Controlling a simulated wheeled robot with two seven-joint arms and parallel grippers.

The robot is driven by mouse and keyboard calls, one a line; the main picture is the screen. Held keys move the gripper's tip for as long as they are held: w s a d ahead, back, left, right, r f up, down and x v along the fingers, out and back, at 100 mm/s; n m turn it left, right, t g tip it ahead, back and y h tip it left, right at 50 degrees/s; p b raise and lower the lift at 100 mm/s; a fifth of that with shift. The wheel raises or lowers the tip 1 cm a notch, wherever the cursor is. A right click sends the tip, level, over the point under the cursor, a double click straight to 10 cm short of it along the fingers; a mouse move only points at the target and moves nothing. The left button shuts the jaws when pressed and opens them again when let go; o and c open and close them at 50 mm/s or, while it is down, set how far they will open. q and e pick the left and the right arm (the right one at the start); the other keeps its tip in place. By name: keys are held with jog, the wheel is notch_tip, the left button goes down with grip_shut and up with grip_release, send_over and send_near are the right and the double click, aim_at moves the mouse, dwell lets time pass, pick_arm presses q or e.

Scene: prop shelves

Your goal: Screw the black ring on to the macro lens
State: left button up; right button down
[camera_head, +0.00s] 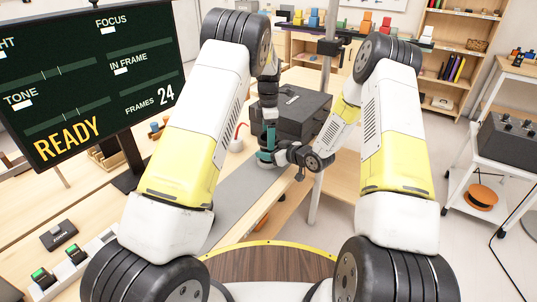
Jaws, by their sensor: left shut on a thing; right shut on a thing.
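My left gripper (268,138) points straight down over the grey mat, below its dark wrist. My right gripper (282,156) reaches in sideways from the right, just below the left one. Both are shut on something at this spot. Teal parts show where the two grippers meet, and a pale round shape lies just under them. The black ring and the macro lens are too small and too covered by the grippers to tell apart, so I cannot see whether they touch or are aligned.
A dark grey case (303,112) stands just behind the grippers. A screen (85,75) reading READY and FRAMES 24 stands at the left. The grey mat (235,192) is bare toward me. A metal post (323,190) rises right of the grippers. A white cart (505,150) stands far right.

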pick_arm(q)
jog(key=m, duration=0.2)
jog(key=shift+m, duration=0.4)
jog(key=m, duration=1.4)
jog(key=shift+m, duration=0.3)
jog(key=m, duration=0.9)
jog(key=shift+m, duration=0.4)
jog(key=m, duration=0.4)
jog(key=shift+m, duration=0.3)
jog(key=m, duration=0.3)
jog(key=shift+m, duration=0.3)
jog(key=o, duration=1.5)
